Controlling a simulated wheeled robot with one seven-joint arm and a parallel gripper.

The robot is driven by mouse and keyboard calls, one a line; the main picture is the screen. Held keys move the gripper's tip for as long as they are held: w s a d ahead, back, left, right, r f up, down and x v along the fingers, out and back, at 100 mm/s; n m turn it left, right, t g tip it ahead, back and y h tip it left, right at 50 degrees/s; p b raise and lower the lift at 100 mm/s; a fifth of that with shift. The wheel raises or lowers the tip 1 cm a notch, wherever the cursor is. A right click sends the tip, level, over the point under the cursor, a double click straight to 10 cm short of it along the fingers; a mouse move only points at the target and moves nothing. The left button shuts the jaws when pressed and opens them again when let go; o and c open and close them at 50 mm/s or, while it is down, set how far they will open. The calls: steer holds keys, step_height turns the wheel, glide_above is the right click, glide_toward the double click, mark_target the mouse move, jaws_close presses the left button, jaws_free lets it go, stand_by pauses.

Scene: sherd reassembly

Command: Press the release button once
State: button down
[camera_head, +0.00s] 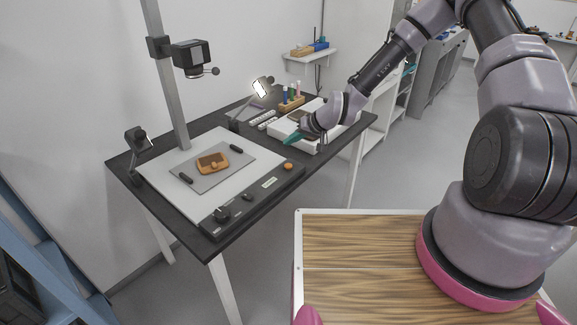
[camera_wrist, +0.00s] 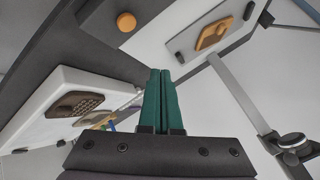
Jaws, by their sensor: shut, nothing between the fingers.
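An orange round button (camera_head: 288,166) sits on the dark front strip of the copy stand at its right end. The same orange button (camera_wrist: 126,21) shows at the upper left of the wrist view, apart from my fingers. My gripper (camera_head: 290,139) has green fingers and is above the table's right half, up and behind the button in the head view. In the wrist view my gripper (camera_wrist: 160,75) has its two green fingers together with nothing between them.
A brown sherd (camera_head: 212,163) lies on a grey plate on the white board. A white tray (camera_head: 285,126) with dark sherds is beneath my gripper. A column with a camera (camera_head: 190,57) and a lamp (camera_head: 262,88) stand near.

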mark_target(291, 166)
steer(key=shift+f, duration=3.45)
steer(key=shift+f, duration=0.4)
steer(key=shift+f, duration=0.45)
steer(key=shift+r, duration=0.85)
steer(key=shift+r, duration=2.5)
